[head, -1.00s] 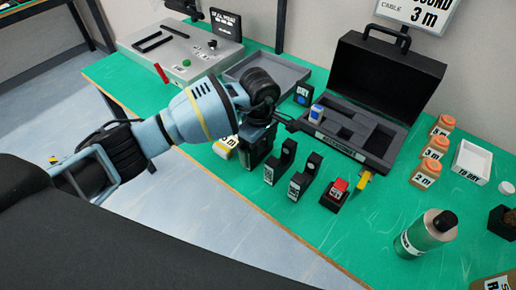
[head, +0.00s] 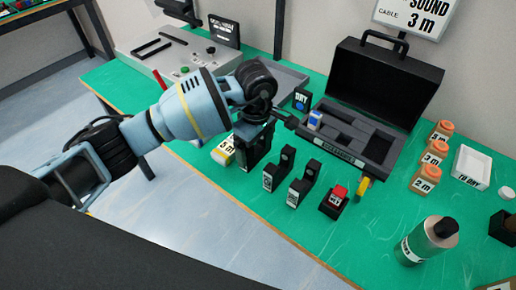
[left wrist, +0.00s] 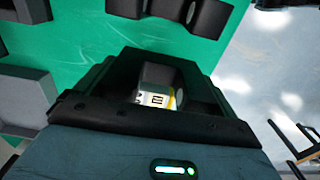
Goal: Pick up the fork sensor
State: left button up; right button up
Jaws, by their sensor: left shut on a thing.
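My left gripper (head: 254,150) reaches down at the front edge of the green bench and is shut on a dark block, which I take to be the fork sensor. The jaws hide most of it in the head view. In the left wrist view, a dark grey rounded shape and a white and yellow patch with black print show between the jaws (left wrist: 160,95). I cannot tell whether the held block touches the bench. Two black upright notched blocks with white labels, one nearer (head: 279,170) and one farther right (head: 303,185), stand beside the gripper. My right gripper is not in view.
A yellow and white block (head: 223,153) is just left of the gripper. A block with a red top (head: 335,201) stands to the right. Behind are an open black case (head: 340,161) and a grey tray (head: 291,78). The front right bench has free room around a bottle (head: 425,242).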

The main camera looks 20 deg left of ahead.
pick_arm(q)
jog(key=s+a+r, duration=0.1)
jog(key=s+a, duration=0.1)
jog(key=s, duration=1.3)
jog(key=a+r+m, duration=0.4)
jog(key=m, duration=1)
jog(key=shift+s+r, duration=0.25)
jog(key=shift+s, duration=0.15)
jog(key=shift+a, duration=0.2)
